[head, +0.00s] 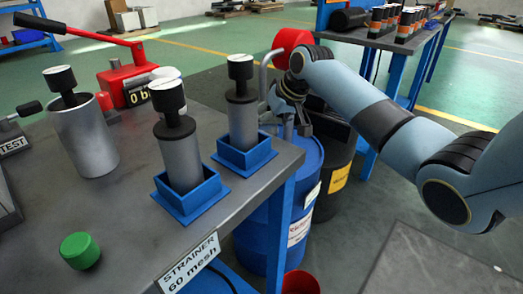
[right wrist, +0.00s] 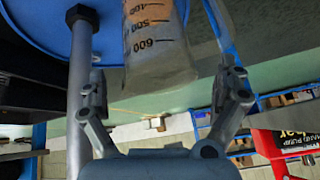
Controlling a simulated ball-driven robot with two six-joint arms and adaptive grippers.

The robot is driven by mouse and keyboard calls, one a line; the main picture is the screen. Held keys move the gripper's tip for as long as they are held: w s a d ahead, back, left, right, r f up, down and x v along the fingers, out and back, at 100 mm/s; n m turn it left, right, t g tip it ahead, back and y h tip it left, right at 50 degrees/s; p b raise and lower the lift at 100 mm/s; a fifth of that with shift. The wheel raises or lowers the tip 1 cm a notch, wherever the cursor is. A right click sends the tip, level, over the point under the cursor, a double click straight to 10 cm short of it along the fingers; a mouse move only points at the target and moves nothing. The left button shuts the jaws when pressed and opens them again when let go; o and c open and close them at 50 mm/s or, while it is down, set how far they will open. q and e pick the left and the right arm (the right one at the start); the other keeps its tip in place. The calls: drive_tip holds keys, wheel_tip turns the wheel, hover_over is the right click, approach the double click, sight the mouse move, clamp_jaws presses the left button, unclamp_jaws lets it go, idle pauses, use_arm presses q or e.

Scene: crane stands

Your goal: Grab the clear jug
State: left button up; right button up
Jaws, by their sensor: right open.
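The clear jug (right wrist: 158,45) shows in the right wrist view at the top middle. It is see-through, with dark marks of 400, 500 and 600 and an orange patch above. My right gripper (right wrist: 160,88) is open, with one finger on each side of the jug in the picture. I cannot tell whether either finger touches it. In the head view my right gripper (head: 292,112) is over the blue drum (head: 306,190) beside the bench, and I cannot make out the jug there. My left gripper is not in view.
A grey pipe (right wrist: 80,75) stands close to the left finger in the right wrist view. The bench (head: 125,215) carries weighted cylinders, blue square holders (head: 190,198), a red hand pump (head: 125,80) and a green cap (head: 80,250). A dark drum (head: 335,180) stands behind the blue one.

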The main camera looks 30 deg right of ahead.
drive_tip(key=c, duration=1.7)
drive_tip(key=shift+c, duration=0.4)
drive_tip(key=shift+r, duration=0.15)
